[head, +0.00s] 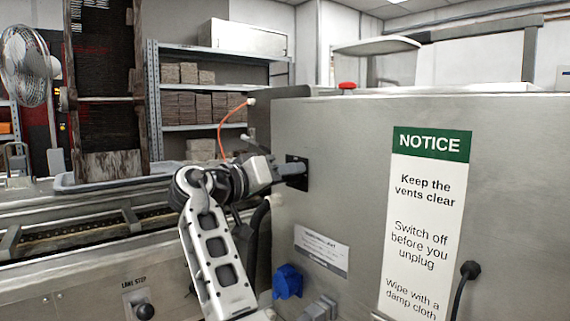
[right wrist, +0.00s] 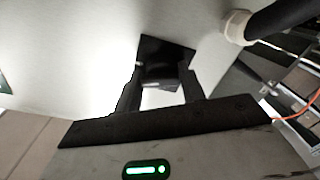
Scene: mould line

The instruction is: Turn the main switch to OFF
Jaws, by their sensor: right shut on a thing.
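The main switch (head: 298,160) is a dark square plate with a knob on the side of the grey metal cabinet (head: 340,200), in the middle of the head view. My right gripper (head: 282,174) reaches it from the left and is shut on the switch's knob. The right wrist view shows the dark plate (right wrist: 165,48) with both fingers, one on each side of the dark knob (right wrist: 160,74). The fingers hide part of the knob, and I cannot read any position marks. My left gripper is not in view.
A notice sign (head: 428,220), a blue socket-like fitting (head: 287,282) and a black cable plug (head: 470,270) are on the cabinet. A red button (head: 347,86) is on top. A black knob (head: 145,312) is on the line's front at lower left. Shelves (head: 215,128) stand behind.

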